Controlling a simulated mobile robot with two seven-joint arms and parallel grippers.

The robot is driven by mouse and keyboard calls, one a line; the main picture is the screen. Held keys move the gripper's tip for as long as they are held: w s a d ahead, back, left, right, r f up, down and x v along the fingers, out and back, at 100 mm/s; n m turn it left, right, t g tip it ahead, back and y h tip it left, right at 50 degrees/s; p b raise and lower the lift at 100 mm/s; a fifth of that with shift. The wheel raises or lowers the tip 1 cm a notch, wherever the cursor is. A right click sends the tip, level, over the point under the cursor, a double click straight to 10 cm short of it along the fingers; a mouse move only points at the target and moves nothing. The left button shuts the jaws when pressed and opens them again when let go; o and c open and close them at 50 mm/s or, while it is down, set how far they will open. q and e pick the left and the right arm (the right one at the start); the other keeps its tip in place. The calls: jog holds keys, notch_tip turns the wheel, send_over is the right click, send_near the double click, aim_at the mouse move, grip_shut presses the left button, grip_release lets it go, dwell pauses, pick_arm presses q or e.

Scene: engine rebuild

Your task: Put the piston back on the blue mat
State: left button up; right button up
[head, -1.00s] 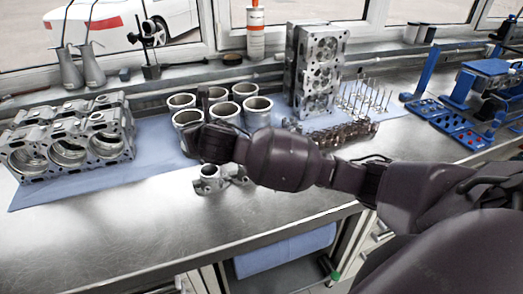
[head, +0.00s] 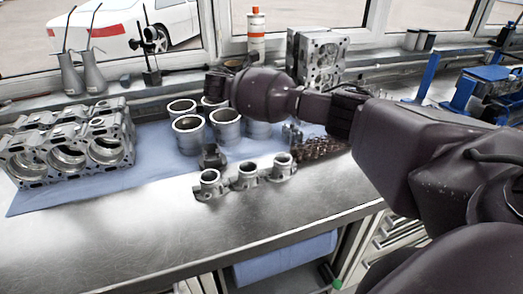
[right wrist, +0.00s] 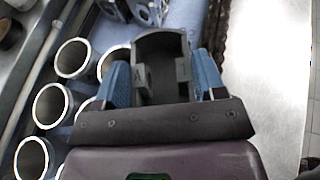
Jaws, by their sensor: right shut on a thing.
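My right arm comes in from the right in the head view, its gripper (head: 214,86) raised over the cylinder liners. In the right wrist view my right gripper (right wrist: 163,78) is shut on a dark grey piston (right wrist: 157,52), held between its blue fingertips. I cannot make out the held piston clearly in the head view. The blue mat (head: 150,160) lies along the bench under the engine parts. My left gripper is not in view.
Liners (head: 188,135) stand on the mat. A small dark part (head: 211,157) stands behind a metal manifold (head: 245,177) at the front. An engine block (head: 70,148) is left, a crankshaft (head: 322,147) right. Bare mat shows between block and liners.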

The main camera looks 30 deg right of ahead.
jog(key=shift+f+b, duration=1.2)
jog(key=shift+f, duration=8.35)
jog(key=o, duration=1.4)
jog(key=p+v, duration=0.1)
jog(key=v, duration=1.1)
jog(key=shift+r, duration=0.1)
